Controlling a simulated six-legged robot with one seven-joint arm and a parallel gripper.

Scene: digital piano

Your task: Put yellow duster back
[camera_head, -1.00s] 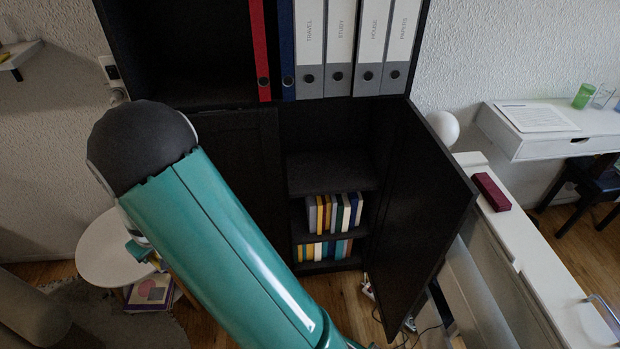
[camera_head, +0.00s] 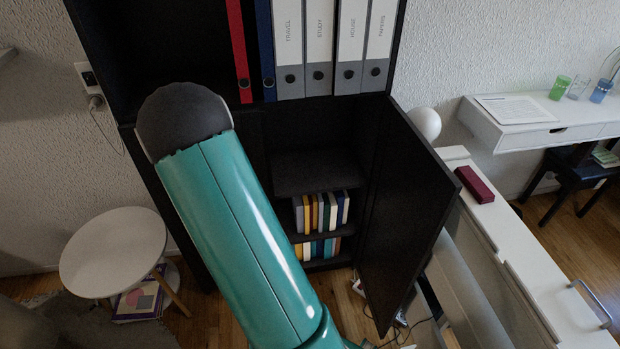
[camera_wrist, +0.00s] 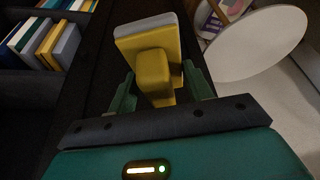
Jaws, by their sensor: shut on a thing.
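The yellow duster (camera_wrist: 153,75) shows in the wrist view, a yellow block with a pale grey pad along its far edge. My gripper (camera_wrist: 160,95) is shut on it, with one green finger on each side of its yellow grip. The duster is held up in the air beside the dark cabinet. In the head view my teal arm hides both the gripper and the duster. The dark cabinet (camera_head: 318,112) stands in the middle of the head view, with its right door (camera_head: 415,200) open and shelves inside.
An upper shelf inside the cabinet (camera_head: 318,170) looks bare; books (camera_head: 320,212) stand on shelves below. A round white table (camera_head: 112,250) is at left, its visible top clear. A white piano (camera_head: 500,250) with a dark red box (camera_head: 474,184) is at right. Binders (camera_head: 303,50) stand above.

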